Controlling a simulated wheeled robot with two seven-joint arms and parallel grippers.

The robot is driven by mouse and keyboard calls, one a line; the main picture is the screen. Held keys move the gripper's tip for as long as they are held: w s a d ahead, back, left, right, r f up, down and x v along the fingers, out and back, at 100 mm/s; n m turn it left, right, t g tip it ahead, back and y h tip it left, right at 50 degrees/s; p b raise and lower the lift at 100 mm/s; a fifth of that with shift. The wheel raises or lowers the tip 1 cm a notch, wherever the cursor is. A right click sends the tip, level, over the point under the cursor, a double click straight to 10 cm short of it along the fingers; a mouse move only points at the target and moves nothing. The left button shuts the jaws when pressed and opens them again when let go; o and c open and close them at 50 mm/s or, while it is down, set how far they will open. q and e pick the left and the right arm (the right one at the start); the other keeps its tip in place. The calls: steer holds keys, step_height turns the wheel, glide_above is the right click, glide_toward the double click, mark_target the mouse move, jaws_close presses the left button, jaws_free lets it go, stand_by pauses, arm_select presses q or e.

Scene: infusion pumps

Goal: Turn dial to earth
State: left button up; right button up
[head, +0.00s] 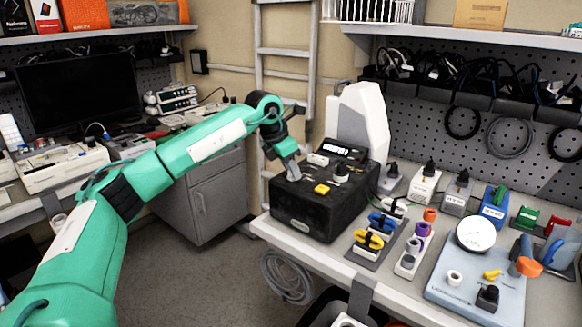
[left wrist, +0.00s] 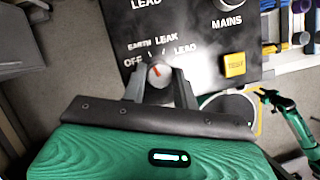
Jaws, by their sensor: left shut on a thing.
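The black tester box (head: 305,212) stands at the left end of the bench. Its top panel fills the upper part of the left wrist view (left wrist: 210,45). The dial (left wrist: 158,71) is a small grey knob with an orange-red mark. Printed around it are OFF, EARTH, LEAK and LEAD. The mark seems to point up and slightly left, but the exact position is hard to tell. My left gripper (head: 291,168) reaches down onto the box. In the left wrist view its fingers (left wrist: 159,84) are shut on the dial, one on each side. My right gripper is not in view.
A yellow TEST button (left wrist: 234,65) and a MAINS knob (left wrist: 229,4) lie right of the dial. Sockets with plugs (head: 424,184), coloured connectors (head: 369,240) and a blue gauge board (head: 470,270) fill the bench to the right. A white device (head: 358,120) stands behind the box.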

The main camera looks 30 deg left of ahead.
arm_select(q)
steer(key=o, duration=1)
steer(key=shift+c, duration=0.2)
steer(key=v, duration=1.4)
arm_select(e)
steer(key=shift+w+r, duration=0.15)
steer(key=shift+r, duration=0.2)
